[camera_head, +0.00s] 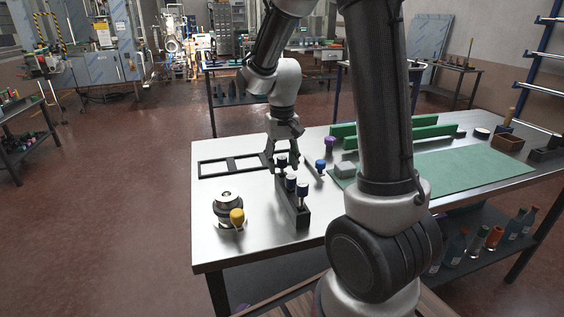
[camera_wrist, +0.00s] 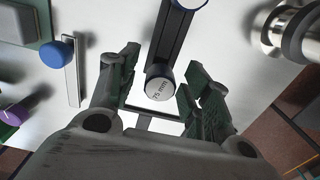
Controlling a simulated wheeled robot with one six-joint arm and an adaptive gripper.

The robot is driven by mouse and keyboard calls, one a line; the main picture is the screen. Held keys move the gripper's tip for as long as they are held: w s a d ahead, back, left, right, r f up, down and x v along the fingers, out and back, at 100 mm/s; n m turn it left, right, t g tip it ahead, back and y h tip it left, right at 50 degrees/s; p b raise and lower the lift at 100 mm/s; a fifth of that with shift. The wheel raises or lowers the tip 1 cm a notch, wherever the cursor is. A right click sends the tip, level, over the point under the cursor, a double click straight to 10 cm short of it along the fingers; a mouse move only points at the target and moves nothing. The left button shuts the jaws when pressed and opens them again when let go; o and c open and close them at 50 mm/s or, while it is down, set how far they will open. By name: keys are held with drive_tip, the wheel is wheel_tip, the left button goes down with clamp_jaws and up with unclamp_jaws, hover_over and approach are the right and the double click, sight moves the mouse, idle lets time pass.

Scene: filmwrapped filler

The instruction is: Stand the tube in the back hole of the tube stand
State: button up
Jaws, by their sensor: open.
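The tube stand (camera_head: 301,217) is a long dark block on the table, running from front to back.
A round metal fixture (camera_head: 228,203) with a yellow knob (camera_head: 237,217) stands front left. A flat dark frame (camera_head: 222,168) lies at back left. A blue knob (camera_head: 320,164), a purple knob (camera_head: 330,142) and a grey block (camera_head: 345,170) stand right of the stand, near the green mat (camera_head: 465,172).

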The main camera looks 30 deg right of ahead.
wheel_tip(320, 180, up, 12)
idle(0.4)
drive_tip(key=s+d+r+n+t, duration=0.1)
drive_tip(key=s+t, duration=0.3)
drive_tip(key=s, duration=1.6)
drive_tip(key=shift+s+d+r+n, duration=0.2)
drive_tip(key=shift+s+r+n, duration=0.1)
drive_tip(key=shift+r+n, duration=0.4)
